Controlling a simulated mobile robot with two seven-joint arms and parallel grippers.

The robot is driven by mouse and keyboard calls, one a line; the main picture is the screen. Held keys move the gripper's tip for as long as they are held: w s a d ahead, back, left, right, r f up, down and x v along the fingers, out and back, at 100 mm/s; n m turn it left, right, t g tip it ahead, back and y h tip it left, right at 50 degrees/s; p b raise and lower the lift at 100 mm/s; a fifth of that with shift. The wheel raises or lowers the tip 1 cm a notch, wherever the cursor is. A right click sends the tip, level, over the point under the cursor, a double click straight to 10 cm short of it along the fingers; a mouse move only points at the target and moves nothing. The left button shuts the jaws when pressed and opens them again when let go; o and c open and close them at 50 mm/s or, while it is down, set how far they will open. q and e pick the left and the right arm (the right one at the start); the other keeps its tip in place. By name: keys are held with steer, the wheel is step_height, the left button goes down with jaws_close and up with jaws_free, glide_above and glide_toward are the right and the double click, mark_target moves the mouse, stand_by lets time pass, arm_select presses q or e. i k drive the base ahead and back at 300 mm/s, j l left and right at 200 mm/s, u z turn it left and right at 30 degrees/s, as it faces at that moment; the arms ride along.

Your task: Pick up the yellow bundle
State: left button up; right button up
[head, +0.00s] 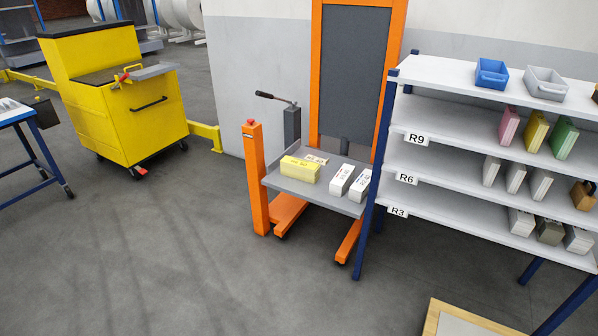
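A yellow bundle (299,171) with dark print on its side lies on the grey platform (318,195) of an orange lift, at the platform's left. A smaller tan bundle (317,158) lies just behind it, and two white bundles lie to its right. Another yellow bundle (535,133) stands on the upper shelf of the rack, between a pink and a green one. Neither of my grippers is in view.
The lift has an orange post (255,178) at its left. A white shelf rack (440,112) with blue posts stands close on its right. A yellow cart (120,95) is at the left, and a wooden-edged board (460,322) at the bottom. The floor in front is clear.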

mark_target(308, 171)
steer(key=i+z, duration=0.15)
steer(key=i, duration=0.35)
steer(key=i+z, duration=0.2)
steer(key=i, duration=0.3)
steer(key=i+z, duration=0.15)
steer(key=i, duration=0.3)
steer(key=i+j+z, duration=0.15)
steer(key=i, duration=0.35)
steer(key=i+j+z, duration=0.15)
steer(key=i, duration=0.3)
steer(key=j, duration=0.1)
